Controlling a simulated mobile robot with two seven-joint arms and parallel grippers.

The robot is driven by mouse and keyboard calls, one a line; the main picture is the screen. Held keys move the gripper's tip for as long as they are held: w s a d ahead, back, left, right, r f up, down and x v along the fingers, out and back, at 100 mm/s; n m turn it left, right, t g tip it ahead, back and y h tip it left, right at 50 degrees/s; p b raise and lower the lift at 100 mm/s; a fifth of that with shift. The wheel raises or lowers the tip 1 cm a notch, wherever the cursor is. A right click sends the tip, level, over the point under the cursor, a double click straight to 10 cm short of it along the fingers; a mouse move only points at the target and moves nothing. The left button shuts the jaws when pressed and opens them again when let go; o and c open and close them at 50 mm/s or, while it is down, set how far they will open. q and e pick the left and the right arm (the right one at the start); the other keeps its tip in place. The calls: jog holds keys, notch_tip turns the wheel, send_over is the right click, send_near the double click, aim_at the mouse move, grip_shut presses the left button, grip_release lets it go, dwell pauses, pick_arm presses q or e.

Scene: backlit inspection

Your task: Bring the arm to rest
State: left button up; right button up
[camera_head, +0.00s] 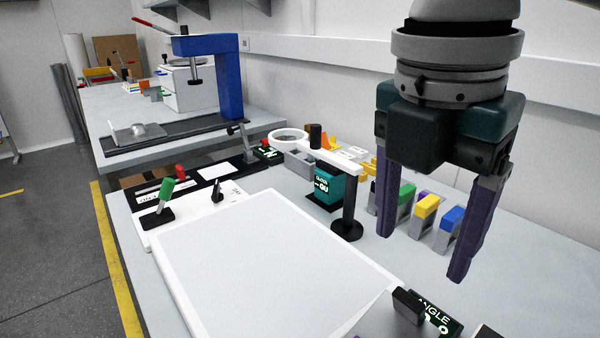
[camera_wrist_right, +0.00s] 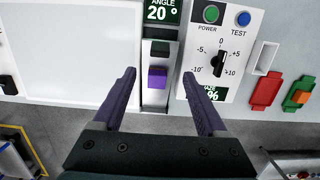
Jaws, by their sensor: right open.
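My right gripper (camera_head: 422,252) hangs down from the upper right in the head view. Its two long purple fingers are wide apart, with nothing held between them. In the right wrist view the open fingers (camera_wrist_right: 159,75) point away from the dark palm. A purple block (camera_wrist_right: 157,78) on a narrow grey and black panel shows between the fingertips there, with a gap on each side. An "ANGLE 20°" display (camera_wrist_right: 162,11) sits beyond that block. My left gripper is in neither view.
A white light panel (camera_head: 270,265) covers the bench's front. Behind the right fingers stand blocks with green, yellow and blue tops (camera_head: 425,206). A black post (camera_head: 348,205) with a white arm rises beside them. A blue press frame (camera_head: 228,75) stands on the far bench.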

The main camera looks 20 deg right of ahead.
jog(key=s+a+f+m+t+y+p, duration=0.25)
jog(key=s+a+m+y, duration=0.35)
jog(key=a, duration=0.5)
jog(key=s+d+f+m+h+p, duration=0.35)
jog(key=s+d+m, duration=0.45)
jog(key=d+m, duration=0.5)
notch_tip(320, 180, up, 38)
jog(key=a+m+h+p, duration=0.1)
jog(key=p, duration=3.6)
jog(key=shift+s+r+m, duration=0.15)
jog(key=shift+m, duration=0.15)
jog(key=shift+t, duration=0.25)
